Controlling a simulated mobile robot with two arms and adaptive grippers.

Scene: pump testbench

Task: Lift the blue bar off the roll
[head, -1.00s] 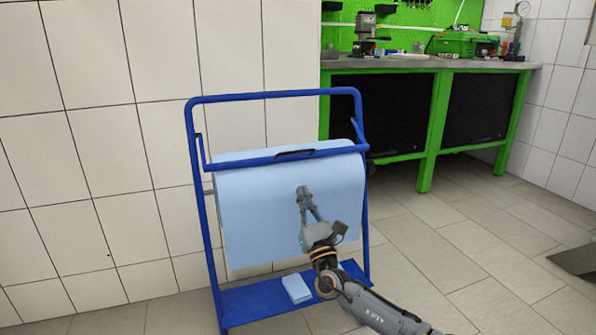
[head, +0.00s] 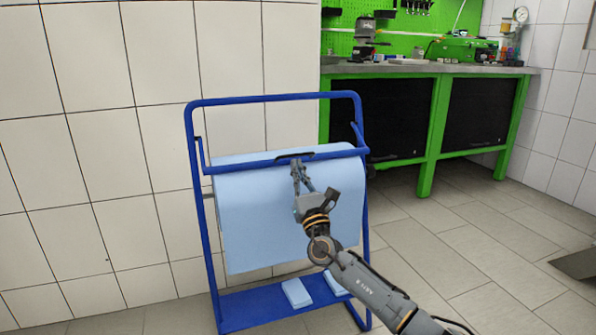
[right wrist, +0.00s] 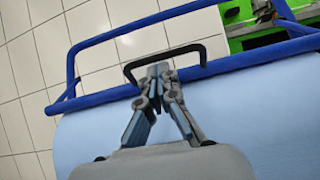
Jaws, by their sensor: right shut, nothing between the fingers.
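The blue bar (head: 245,165) lies across the front of the light blue roll (head: 270,215) in the blue stand. It has a small black handle (head: 296,157) near its middle; the handle also shows in the right wrist view (right wrist: 131,66). My right gripper (head: 296,164) is shut and empty, with its fingertips up at the bar by the handle. In the right wrist view the closed fingertips (right wrist: 158,70) overlap the handle's opening; I cannot tell whether they touch it. My left gripper is not in view.
The blue stand frame (head: 270,97) rises around the roll, with a lower shelf (head: 250,306) holding light blue folded cloths (head: 297,293). A tiled wall (head: 90,150) is close behind. A green workbench (head: 430,140) stands at the back right.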

